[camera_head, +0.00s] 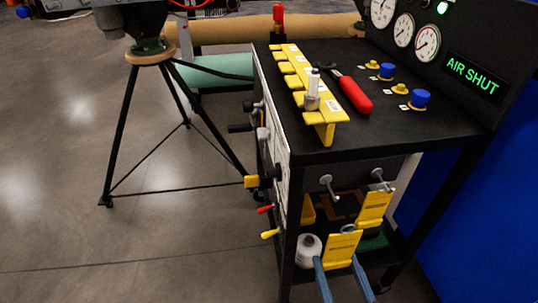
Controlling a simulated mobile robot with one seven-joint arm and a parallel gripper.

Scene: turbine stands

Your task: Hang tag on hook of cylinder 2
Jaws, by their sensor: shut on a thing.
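My gripper (337,259) is at the bottom of the view, its two blue-grey fingers shut on the sides of a yellow tag (342,248). The tag is roughly upright, with a small ring at its top; its print is too small to read. Two grey pegs with round ends, a left hook (327,183) and a right hook (378,175), stick out from the stand below its top. The held tag is below the left hook and apart from it. A second yellow tag (375,209) is below the right hook and seems to hang there. No cylinder number is readable.
The black stand top (420,125) carries a yellow slotted rack (300,78), a red-handled tool (354,94) and blue knobs (420,98). A white round part (308,250) is close left of my gripper. Levers stick out on the left side.

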